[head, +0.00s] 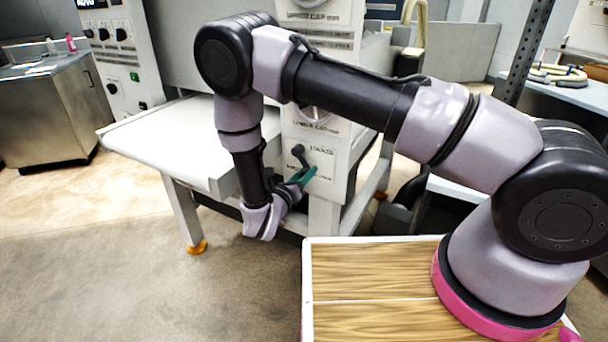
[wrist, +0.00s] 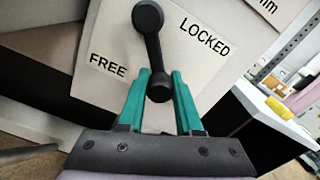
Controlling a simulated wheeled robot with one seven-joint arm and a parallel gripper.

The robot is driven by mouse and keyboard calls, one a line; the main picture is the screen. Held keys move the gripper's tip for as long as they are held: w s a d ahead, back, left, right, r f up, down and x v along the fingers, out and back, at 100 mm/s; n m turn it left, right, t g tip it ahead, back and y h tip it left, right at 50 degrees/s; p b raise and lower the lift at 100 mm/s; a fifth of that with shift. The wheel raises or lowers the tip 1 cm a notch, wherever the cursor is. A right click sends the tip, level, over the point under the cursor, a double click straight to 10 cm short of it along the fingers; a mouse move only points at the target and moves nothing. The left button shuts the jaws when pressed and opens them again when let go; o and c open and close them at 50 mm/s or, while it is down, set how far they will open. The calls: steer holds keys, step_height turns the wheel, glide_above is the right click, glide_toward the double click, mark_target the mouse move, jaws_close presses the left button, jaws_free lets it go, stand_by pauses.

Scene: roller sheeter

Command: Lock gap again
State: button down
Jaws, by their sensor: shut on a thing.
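A black lever with a round boss (wrist: 147,17) at its upper end and a knob (wrist: 159,90) at its lower end is on the white machine panel (wrist: 205,70). In the wrist view the label FREE (wrist: 108,65) is left of the lever and LOCKED (wrist: 204,37) is to its upper right. My gripper (wrist: 160,76), with green fingers, is shut on the lever's knob end, one finger on each side. In the head view the lever (head: 298,151) shows just above my gripper (head: 307,173); my wrist is below and left of it.
A white table (head: 150,135) of the machine extends left of the panel, with a leg on an orange foot (head: 197,247). A control cabinet (head: 125,60) stands behind at left. A wood-topped surface (head: 370,270) is in front. Open floor (head: 110,240) lies at left.

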steer(key=r+n, duration=0.1)
steer(key=d+n, duration=0.1)
steer(key=n, duration=0.1)
steer(key=s+r+n, duration=0.1)
steer(key=n, duration=0.1)
steer(key=shift+d+r, duration=0.25)
steer(key=shift+r, duration=0.05)
steer(key=n, duration=0.1)
steer(key=r+n, duration=0.1)
steer(key=shift+s+d+r+n, duration=0.1)
steer(key=shift+s+d+n, duration=0.1)
steer(key=shift+n, duration=0.2)
steer(key=shift+d+r+n, duration=0.1)
steer(key=shift+r+n, duration=0.6)
steer(key=shift+n, duration=0.5)
steer(key=c, duration=0.6)
jaws_free()
steer(key=v, duration=1)
steer(key=shift+s+a+r, duration=0.1)
steer(key=shift+s+a, duration=0.1)
steer(key=shift+s, duration=0.15)
